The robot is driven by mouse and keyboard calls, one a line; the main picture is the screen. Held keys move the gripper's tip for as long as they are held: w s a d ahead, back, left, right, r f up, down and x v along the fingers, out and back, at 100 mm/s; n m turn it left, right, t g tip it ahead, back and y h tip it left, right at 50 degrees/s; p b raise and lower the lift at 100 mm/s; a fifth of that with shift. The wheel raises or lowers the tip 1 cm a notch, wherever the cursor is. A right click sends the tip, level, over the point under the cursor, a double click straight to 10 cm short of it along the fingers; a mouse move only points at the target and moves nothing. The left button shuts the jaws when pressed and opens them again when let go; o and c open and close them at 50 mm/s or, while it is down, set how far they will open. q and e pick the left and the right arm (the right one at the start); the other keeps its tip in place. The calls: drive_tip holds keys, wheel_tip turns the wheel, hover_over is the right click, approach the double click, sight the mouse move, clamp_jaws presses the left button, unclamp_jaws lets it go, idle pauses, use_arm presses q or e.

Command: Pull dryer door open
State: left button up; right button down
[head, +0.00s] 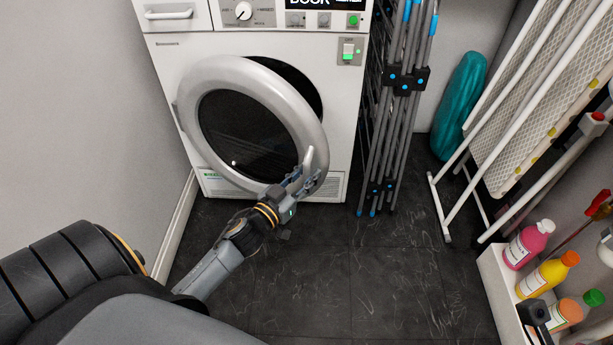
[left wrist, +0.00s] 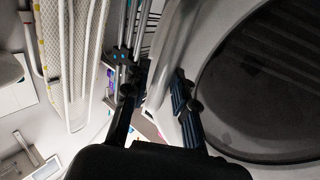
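The white dryer (head: 168,70) stands against the back wall. Its round door (head: 228,72), with a thick grey rim and dark glass, is ajar, swung out from the dark drum opening on its right side. A light handle (head: 309,160) is on the rim's lower right. My left gripper (head: 305,182) is at this handle. In the left wrist view the two fingers of the left gripper (left wrist: 155,100) are apart, with the door rim (left wrist: 176,50) running close beside the right finger. Whether they touch the handle is hidden.
A folded drying rack (head: 393,120) stands right of the dryer. A teal rolled item (head: 461,100) and an ironing board (head: 520,125) lean farther right. Several bottles stand in a white shelf (head: 497,270) at lower right. The dark floor (head: 350,270) before the dryer is clear.

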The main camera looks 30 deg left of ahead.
use_arm(q)
drive_tip(key=shift+w, duration=0.2)
drive_tip(key=shift+c, duration=0.5)
clamp_jaws()
